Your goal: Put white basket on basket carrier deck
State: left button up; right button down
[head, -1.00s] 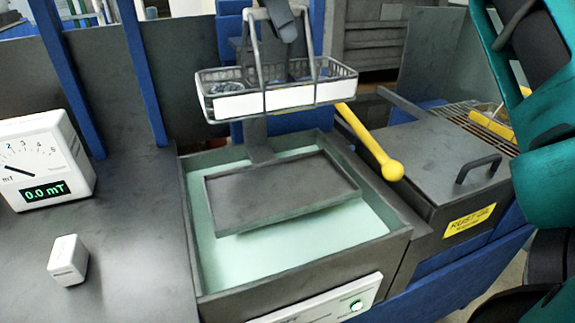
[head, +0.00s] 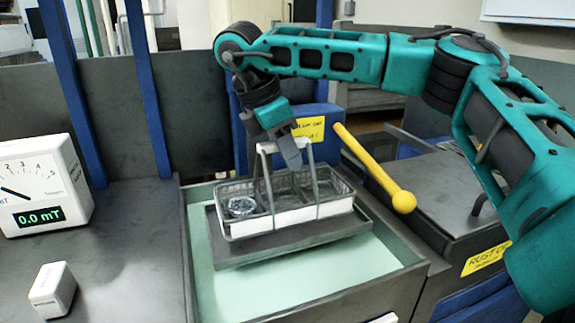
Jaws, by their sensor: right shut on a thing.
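The white basket (head: 290,217) is a grey wire basket with a white front panel and a tall handle. It holds shiny ring-like parts in its left compartment. My right gripper (head: 290,154) is shut on the top of the handle, above the basket. The basket carrier deck (head: 300,239) is a flat dark grey plate inside the tank, directly under the basket. The basket is upright and appears to rest on the deck or lie very close to it; I cannot tell if they touch. My left gripper is out of view.
The tank (head: 190,235) holds pale green liquid around the deck. A yellow lever (head: 372,165) with a ball end stands just right of the basket. A white meter (head: 42,185) reading 0.0 mT and a small white block (head: 52,290) sit on the bench at left.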

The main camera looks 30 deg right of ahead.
jog(key=shift+f, duration=1.15)
jog(key=c, duration=1.4)
grip_release()
jog(key=shift+f, duration=0.15)
jog(key=o, duration=0.4)
jog(key=shift+o, duration=0.2)
jog(key=shift+r, duration=0.35)
jog(key=p+v, duration=0.2)
jog(key=v, duration=1)
jog(key=shift+a+f, duration=0.15)
